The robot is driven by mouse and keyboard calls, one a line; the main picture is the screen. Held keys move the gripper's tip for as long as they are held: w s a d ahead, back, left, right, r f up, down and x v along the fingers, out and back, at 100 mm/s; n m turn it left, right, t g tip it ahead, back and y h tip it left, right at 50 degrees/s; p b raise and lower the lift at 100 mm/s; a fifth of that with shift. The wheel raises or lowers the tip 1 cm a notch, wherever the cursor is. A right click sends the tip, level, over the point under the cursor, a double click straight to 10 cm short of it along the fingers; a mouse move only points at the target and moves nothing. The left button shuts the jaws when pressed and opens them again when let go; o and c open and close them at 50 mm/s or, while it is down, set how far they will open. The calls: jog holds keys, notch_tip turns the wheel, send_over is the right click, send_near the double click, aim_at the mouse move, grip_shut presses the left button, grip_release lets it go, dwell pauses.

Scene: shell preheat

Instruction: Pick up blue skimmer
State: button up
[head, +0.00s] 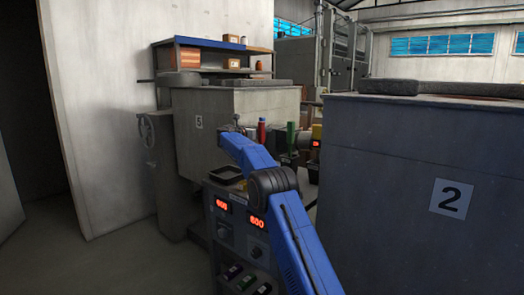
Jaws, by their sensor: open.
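My gripper (236,124) is small and dark at the far end of my blue arm, in the head view. It is open, and nothing shows between its fingers. It is above the back of a control console (240,225). I cannot make out a blue skimmer; my arm covers part of the console top. A red-handled tool (262,132) and a green-handled tool (291,136) stand upright just right of my gripper, apart from it.
A dark tray (226,174) lies on the console. A grey block marked 5 (230,118) stands behind; a large block marked 2 (425,180) fills the right. A handwheel (146,130) and a shelf (215,43) are at left. Floor is clear at lower left.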

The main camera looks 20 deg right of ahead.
grip_shut()
jog(key=shift+r, duration=0.15)
